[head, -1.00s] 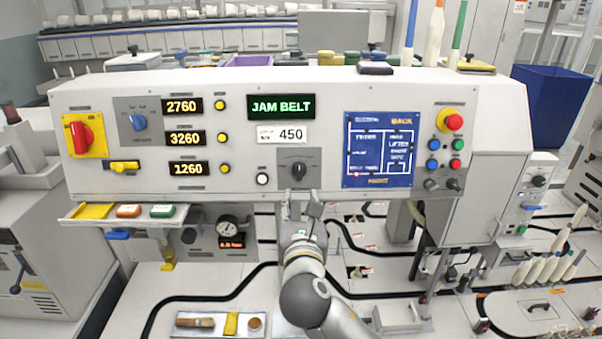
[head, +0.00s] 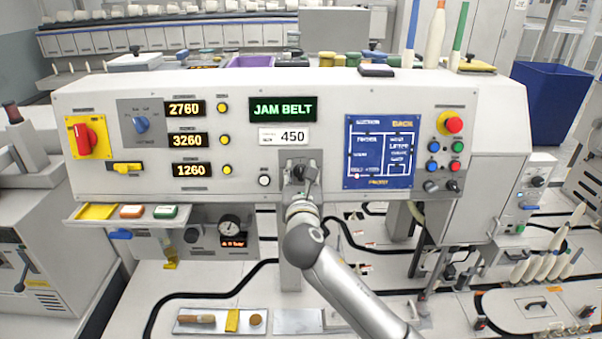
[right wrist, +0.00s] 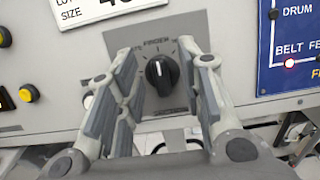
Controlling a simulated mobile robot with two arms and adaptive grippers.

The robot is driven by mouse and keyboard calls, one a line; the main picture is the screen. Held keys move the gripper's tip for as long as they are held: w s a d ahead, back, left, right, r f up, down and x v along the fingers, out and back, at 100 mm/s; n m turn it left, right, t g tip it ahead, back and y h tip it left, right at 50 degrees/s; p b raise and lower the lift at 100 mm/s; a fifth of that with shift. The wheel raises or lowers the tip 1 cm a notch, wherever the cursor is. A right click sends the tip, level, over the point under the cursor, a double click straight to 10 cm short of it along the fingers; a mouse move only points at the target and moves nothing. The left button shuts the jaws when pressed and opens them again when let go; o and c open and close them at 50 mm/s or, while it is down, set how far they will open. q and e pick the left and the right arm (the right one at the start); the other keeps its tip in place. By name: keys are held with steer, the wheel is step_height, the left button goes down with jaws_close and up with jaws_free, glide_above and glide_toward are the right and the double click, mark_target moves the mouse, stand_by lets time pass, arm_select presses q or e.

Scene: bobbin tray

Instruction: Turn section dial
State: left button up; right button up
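The section dial is a black knob on a grey square plate, low in the middle of the panel. It shows clearly in the right wrist view (right wrist: 161,74), with its white mark pointing about straight up. The gripper is open and empty. My left gripper is not in view.
The panel (head: 330,190) carries a green JAM BELT display (head: 283,109), a blue diagram board (head: 382,150), a red emergency button (head: 453,125), a red switch (head: 85,138) and a blue dial (head: 141,124). A tray (head: 126,215) juts out at lower left. Room below the panel is partly open.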

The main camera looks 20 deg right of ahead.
jaws_close()
stand_by(0.3)
steer(key=shift+m, duration=0.4)
steer(key=m+h+p, duration=0.1)
steer(key=m, duration=0.2)
steer(key=shift+g, duration=0.3)
steer(key=m+g+h, duration=0.1)
steer(key=m, duration=0.4)
steer(key=shift+d+m+p, duration=0.1)
steer(key=shift+m+p, duration=0.25)
steer(key=shift+m, duration=0.05)
steer(key=shift+d+f+m+g+h+p, duration=0.1)
steer(key=shift+m+g+h+p, duration=0.3)
steer(key=shift+m, duration=1.65)
steer(key=shift+f+m+g+p, duration=0.15)
steer(key=shift+m+g, duration=0.55)
steer(key=shift+m, duration=1.65)
